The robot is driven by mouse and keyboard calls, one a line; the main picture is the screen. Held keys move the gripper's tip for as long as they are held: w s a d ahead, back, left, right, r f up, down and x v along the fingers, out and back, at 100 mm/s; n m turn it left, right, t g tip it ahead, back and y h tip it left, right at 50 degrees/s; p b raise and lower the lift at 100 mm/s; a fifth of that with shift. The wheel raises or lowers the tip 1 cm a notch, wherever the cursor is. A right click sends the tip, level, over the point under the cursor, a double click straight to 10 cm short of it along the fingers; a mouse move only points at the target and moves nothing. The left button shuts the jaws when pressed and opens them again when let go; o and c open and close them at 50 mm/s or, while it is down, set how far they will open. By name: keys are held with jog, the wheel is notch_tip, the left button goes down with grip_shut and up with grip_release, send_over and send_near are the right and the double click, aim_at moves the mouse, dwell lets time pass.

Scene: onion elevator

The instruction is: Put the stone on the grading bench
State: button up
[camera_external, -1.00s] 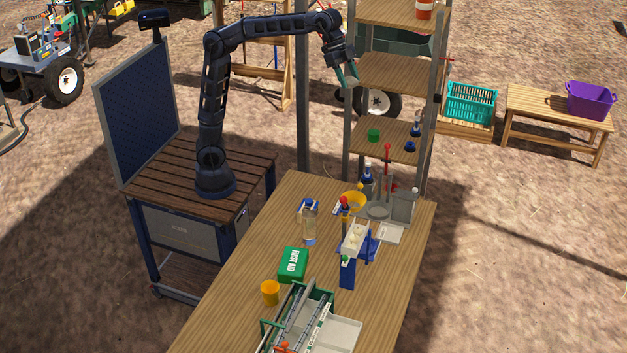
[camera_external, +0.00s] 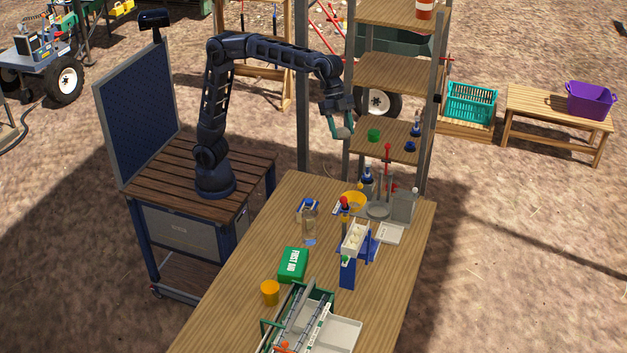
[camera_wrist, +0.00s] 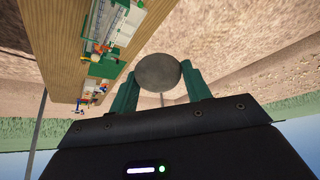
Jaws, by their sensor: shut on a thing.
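The stone (camera_wrist: 158,72) is a rounded grey lump held between the green fingers of my gripper (camera_wrist: 160,90) in the wrist view. In the external view my gripper (camera_external: 342,130) hangs in the air beside the shelf, with the stone at its tips. The long wooden bench (camera_external: 225,310) below carries many items; I take it to be the grading bench. It also shows at the left of the wrist view (camera_wrist: 65,35). My gripper is above and behind the bench's far end, apart from it.
A wooden shelf unit (camera_external: 392,72) stands right by my gripper, with small green and blue items on one board. The bench's far end holds a yellow funnel (camera_external: 352,200), bottles and trays. A green first aid box (camera_external: 293,264) and a yellow cup (camera_external: 270,292) stand nearer. Bare wood lies along the right edge.

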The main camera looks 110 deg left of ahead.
jog(key=s+d+f+m+g+h, duration=0.1)
jog(key=s+d+f+m, duration=0.15)
jog(key=d+f, duration=0.8)
jog(key=m+g, duration=0.5)
jog(key=m, duration=0.6)
send_over(225, 321)
jog(key=w+a, duration=0.1)
jog(key=a, duration=0.1)
notch_tip(225, 321, down, 32)
jog(key=shift+h, duration=0.3)
notch_tip(225, 321, down, 20)
jog(key=shift+s+d+r, duration=0.1)
jog(key=shift+d+r, duration=0.05)
jog(key=shift+f, duration=0.2)
jog(key=o, duration=1.2)
jog(key=shift+r, duration=0.1)
